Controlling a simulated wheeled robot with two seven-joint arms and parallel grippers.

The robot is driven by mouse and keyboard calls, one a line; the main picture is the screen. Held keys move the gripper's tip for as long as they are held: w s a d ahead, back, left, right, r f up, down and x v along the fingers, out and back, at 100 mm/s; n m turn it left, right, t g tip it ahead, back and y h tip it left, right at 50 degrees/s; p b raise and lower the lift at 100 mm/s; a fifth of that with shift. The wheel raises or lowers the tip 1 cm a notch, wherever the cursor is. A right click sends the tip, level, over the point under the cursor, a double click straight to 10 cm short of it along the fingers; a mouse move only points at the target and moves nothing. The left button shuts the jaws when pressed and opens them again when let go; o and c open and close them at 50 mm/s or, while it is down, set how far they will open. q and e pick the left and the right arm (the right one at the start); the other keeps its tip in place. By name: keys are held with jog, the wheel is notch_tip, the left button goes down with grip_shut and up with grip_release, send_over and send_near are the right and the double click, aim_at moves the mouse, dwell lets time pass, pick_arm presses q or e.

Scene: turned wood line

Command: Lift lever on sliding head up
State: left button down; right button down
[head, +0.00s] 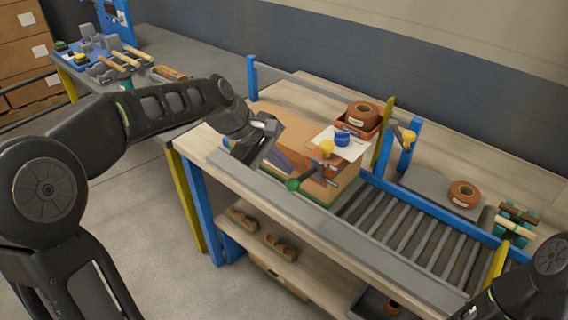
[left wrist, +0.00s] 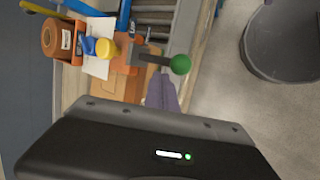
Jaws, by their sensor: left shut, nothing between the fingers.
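The sliding head (head: 328,168) is an orange block on top of the cardboard box on the bench. Its lever is a dark rod ending in a green ball knob (head: 292,184), which points toward the bench's near edge. In the left wrist view the green knob (left wrist: 180,64) shows just beyond the fingers, with the orange head (left wrist: 128,54) to its left. My left gripper (head: 290,164) is shut and empty, its purplish fingers beside the lever. I cannot tell whether they touch it. My right arm shows at the lower right, but its gripper is out of view.
The cardboard box (head: 275,120) stands at the end of a roller conveyor (head: 410,228). A yellow knob (head: 326,147) and a blue piece (head: 342,138) are close by the head. Brown tape rolls (head: 363,113) and blue posts (head: 252,78) stand around. A metal rail (head: 330,230) runs along the near edge.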

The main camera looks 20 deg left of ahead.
jog(key=shift+r, duration=0.1)
dwell(0.6)
pick_arm(q)
jog(key=shift+r+p, duration=0.8)
jog(key=shift+r, duration=0.05)
pick_arm(e)
jog(key=shift+r, duration=0.7)
jog(key=shift+f, duration=0.1)
